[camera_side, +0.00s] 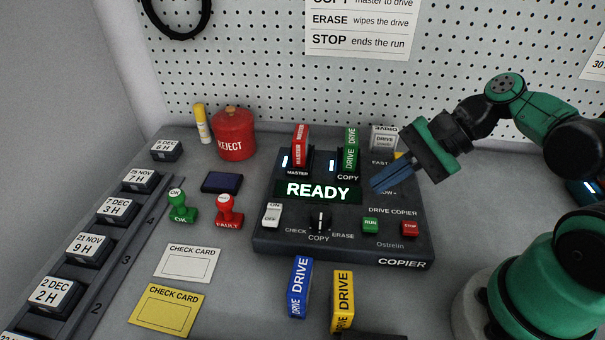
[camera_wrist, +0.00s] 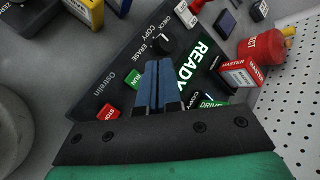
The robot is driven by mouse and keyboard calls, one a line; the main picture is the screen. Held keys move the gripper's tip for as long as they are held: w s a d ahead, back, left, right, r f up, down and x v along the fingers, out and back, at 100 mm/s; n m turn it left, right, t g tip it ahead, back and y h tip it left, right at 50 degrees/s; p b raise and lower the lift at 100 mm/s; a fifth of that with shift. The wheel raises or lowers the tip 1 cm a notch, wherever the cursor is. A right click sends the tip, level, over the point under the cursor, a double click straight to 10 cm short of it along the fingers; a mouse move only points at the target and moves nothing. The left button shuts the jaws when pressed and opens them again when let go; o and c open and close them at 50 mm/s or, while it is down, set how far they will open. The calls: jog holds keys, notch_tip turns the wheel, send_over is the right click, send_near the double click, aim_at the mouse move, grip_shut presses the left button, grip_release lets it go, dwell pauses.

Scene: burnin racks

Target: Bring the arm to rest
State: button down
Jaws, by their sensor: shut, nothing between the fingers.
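My gripper (camera_side: 391,178) is shut and empty. It hangs in the air over the right part of the dark drive copier (camera_side: 340,248), apart from the drives. In the wrist view its blue fingers (camera_wrist: 158,85) lie together in front of the copier panel. The copier's screen reads READY (camera_side: 318,191). A red MASTER drive (camera_side: 301,147) stands in the left slot and a green drive (camera_side: 349,150) in the COPY slot. The green RUN button (camera_side: 370,224) and red STOP button (camera_side: 410,228) are on the panel's front right.
A blue drive (camera_side: 299,288) and a yellow drive (camera_side: 343,299) stand in front of the copier. Stamps, two check cards (camera_side: 186,263) and a red REJECT can (camera_side: 233,136) are to the left. A rack of dated drives (camera_side: 88,247) runs along the left side. A pegboard stands behind.

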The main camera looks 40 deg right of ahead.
jog(key=shift+w+d+f+n+h, duration=0.1)
jog(key=shift+f+n+h, duration=0.05)
jog(key=shift+n+h, duration=0.3)
jog(key=n+h, duration=0.1)
jog(key=n, duration=0.1)
jog(key=d+n+h, duration=0.1)
jog(key=w+n+h, duration=0.1)
jog(key=n, duration=0.1)
jog(key=shift+w+d+f+n, duration=0.1)
jog(key=shift+d+f+n, duration=0.15)
jog(key=shift+n, duration=0.1)
jog(key=w+r+n+h, duration=0.1)
jog(key=n, duration=0.2)
jog(key=d+r+n+t+h, duration=0.1)
jog(key=n, duration=0.2)
jog(key=w+r+n+t+h, duration=0.1)
jog(key=n+h, duration=0.1)
jog(key=n, duration=0.1)
jog(key=shift+w+d, duration=0.35)
